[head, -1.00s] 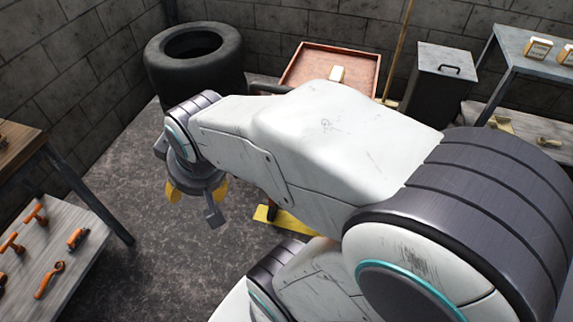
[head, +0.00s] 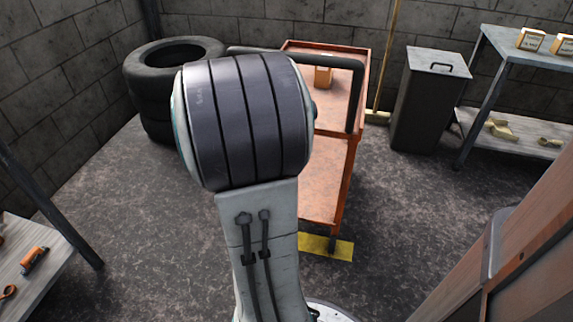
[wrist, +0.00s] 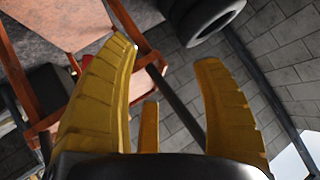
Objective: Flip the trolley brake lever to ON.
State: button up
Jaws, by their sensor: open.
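The orange trolley (head: 327,165) stands behind my raised arm in the head view, with an upper tray, a lower shelf and a dark tube handle (head: 355,95). My arm covers its left part. I cannot make out the brake lever in either view. In the wrist view my gripper (wrist: 165,56) is open and empty, its yellow fingers spread wide. The trolley (wrist: 70,22) fills the upper left there, beyond the left finger. A dark bar (wrist: 178,98) shows between the fingers, further off. In the head view my gripper is hidden behind the arm.
Stacked tyres (head: 150,90) stand left of the trolley. A yellow floor strip (head: 338,249) lies at its foot. A dark bin (head: 428,100) and a metal table (head: 500,60) are to the right. A bench corner (head: 35,262) is at lower left. Floor between is clear.

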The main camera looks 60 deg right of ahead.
jog(key=s+d+f+m+g+h+b, duration=0.1)
jog(key=s+d+f+m+h+b, duration=0.15)
jog(key=s+d+f+b, duration=0.3)
jog(key=s+d+f+m+g+h+b, duration=0.1)
jog(key=s+d+f+m+h+b, duration=0.2)
jog(key=d+f, duration=0.4)
jog(key=shift+y, duration=0.45)
jog(key=shift+w+d+f+b, duration=0.1)
jog(key=shift+w+d+b, duration=0.65)
jog(key=shift+d, duration=0.4)
jog(key=shift+w+d+f+b, duration=0.1)
jog(key=shift+w+d+b, duration=0.4)
jog(key=shift+d+b, duration=0.55)
jog(key=shift+w+d+f+b, duration=0.1)
jog(key=shift+w+d+b, duration=0.55)
jog(key=shift+d, duration=0.6)
jog(key=shift+c, duration=0.3)
jog(key=shift+r+t, duration=0.1)
jog(key=shift+t, duration=0.2)
grip_shut()
